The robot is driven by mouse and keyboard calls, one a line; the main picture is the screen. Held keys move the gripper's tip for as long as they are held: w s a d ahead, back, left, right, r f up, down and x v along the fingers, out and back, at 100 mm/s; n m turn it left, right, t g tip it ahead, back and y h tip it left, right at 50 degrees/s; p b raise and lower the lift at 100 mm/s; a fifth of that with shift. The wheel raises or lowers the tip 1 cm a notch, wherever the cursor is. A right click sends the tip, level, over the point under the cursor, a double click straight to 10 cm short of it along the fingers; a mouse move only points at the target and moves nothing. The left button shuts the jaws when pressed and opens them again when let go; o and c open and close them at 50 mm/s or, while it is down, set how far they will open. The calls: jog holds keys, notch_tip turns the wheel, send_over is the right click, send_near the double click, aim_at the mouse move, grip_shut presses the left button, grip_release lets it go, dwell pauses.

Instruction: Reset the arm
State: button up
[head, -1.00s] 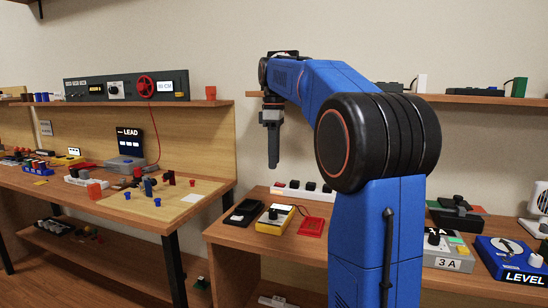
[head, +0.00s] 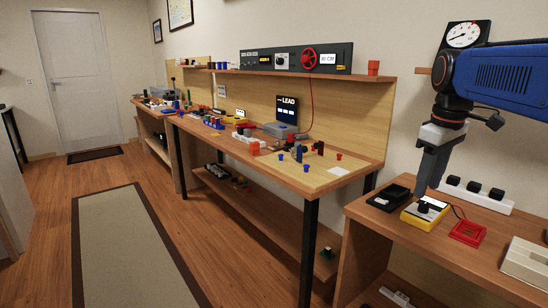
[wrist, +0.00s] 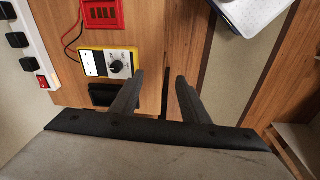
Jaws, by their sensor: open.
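My blue arm (head: 510,75) reaches in from the right in the head view, bent down at the wrist.
The right-hand bench (head: 445,255) holds a black box (head: 387,198), a red tray (head: 467,233) and a white power strip (head: 480,195). A round gauge (head: 466,36) is on the wall. The long bench (head: 215,142) is crowded. The floor around the rug (head: 133,245) is clear.

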jog(key=s+a+f+m+t, duration=0.1)
jog(key=s+a+f+m, duration=0.2)
jog(key=s+f, duration=0.6)
jog(key=s+a+f+m+t, duration=0.2)
jog(key=s+a+f, duration=0.3)
jog(key=s+f, duration=0.5)
jog(key=shift+s+f+m, duration=0.3)
jog(key=shift+f+m, duration=0.3)
jog(key=shift+f, duration=0.2)
